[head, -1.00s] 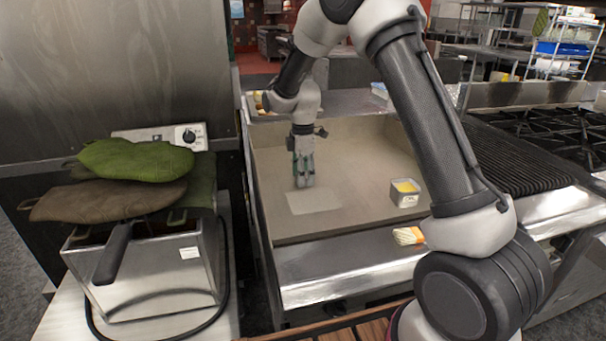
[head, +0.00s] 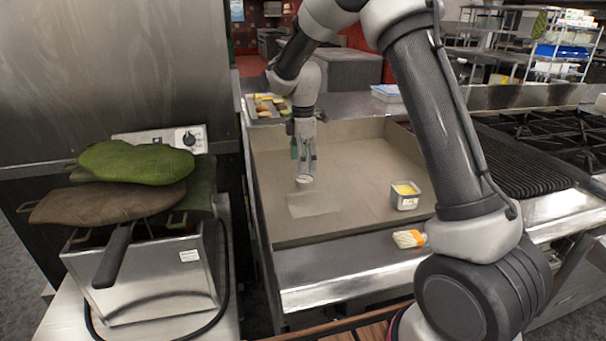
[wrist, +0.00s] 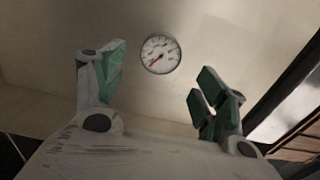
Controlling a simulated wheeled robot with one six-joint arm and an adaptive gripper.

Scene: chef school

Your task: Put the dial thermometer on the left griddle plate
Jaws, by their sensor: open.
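The dial thermometer (wrist: 160,54) lies face up on the griddle surface in the wrist view, a round white dial with a red needle. In the head view it is a small pale disc (head: 304,180) below my gripper, by the back edge of a pale rectangular patch (head: 314,204). The griddle plate (head: 350,165) is a wide beige-grey surface with raised walls. My gripper (head: 304,166) is above its left part. In the wrist view the green-padded fingers (wrist: 160,82) are spread wide and empty, with the dial beyond them and apart from both.
A metal tub with yellow contents (head: 405,195) stands on the right of the griddle. A brush (head: 408,239) lies on its front ledge. A tray of food (head: 267,108) is behind. A fryer (head: 150,270) topped with oven mitts (head: 135,162) stands left. The griddle's middle is clear.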

